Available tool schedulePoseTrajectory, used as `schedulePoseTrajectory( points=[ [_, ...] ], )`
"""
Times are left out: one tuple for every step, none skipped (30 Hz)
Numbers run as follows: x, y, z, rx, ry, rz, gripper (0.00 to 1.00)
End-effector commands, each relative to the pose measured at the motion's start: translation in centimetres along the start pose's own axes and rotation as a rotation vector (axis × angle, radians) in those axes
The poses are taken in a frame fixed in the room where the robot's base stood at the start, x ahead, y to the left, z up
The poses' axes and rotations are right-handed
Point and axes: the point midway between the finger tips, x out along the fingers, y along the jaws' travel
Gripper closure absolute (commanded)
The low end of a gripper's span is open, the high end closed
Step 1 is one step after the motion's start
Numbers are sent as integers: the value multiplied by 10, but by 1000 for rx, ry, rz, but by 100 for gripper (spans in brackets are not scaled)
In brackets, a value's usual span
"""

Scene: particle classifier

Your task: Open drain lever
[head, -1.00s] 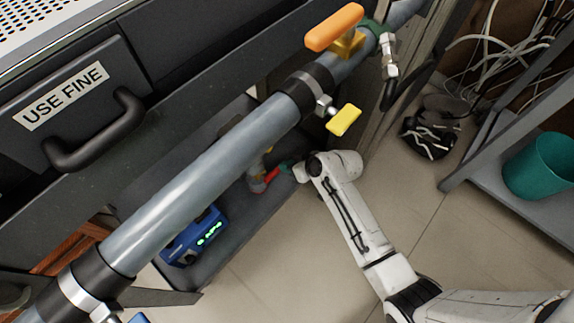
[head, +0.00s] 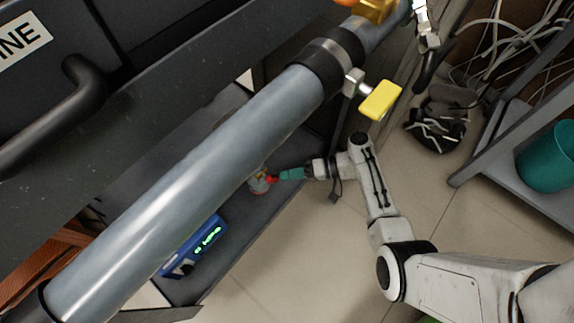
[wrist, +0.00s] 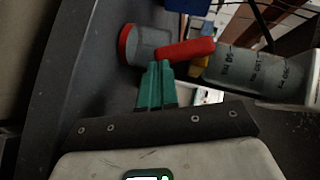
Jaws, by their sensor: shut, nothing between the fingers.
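A red lever (wrist: 185,50) shows in the wrist view, next to a grey cylinder with a red rim (wrist: 145,45). In the head view the red lever (head: 271,180) is small and sits low, behind the big pipe and over the dark lower shelf. My gripper (wrist: 160,66) has green fingers that are shut and empty. Its tips are right by the near left end of the red lever; I cannot tell whether they touch it. In the head view my gripper (head: 281,175) reaches in from the right beside the lever.
A thick grey pipe (head: 195,170) crosses above, with a yellow handle (head: 381,100). A blue device (head: 195,245) with a green display sits on the dark shelf. A marked clear container (wrist: 245,70) is just right of the lever.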

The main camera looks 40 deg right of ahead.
Motion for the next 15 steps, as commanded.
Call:
schedulePoseTrajectory(
  points=[
    [0,4,5,34,1,-32,100],
    [1,4,7,36,1,-35,100],
    [2,5,11,32,0,-32,100],
    [2,6,13,32,-1,-31,100],
    [3,6,15,31,-1,-31,100],
    [4,7,16,30,-1,-30,100],
    [5,7,17,30,-1,-30,100],
    [6,8,18,30,-1,-30,100],
    [7,8,19,29,-1,-29,100],
    [8,9,20,29,0,-29,100],
    [8,9,21,29,0,-29,100],
    [9,10,22,29,0,-28,100],
    [10,10,23,29,0,-28,100],
    [11,10,24,29,0,-28,100],
    [11,10,24,29,-1,-28,100]
  ],
)
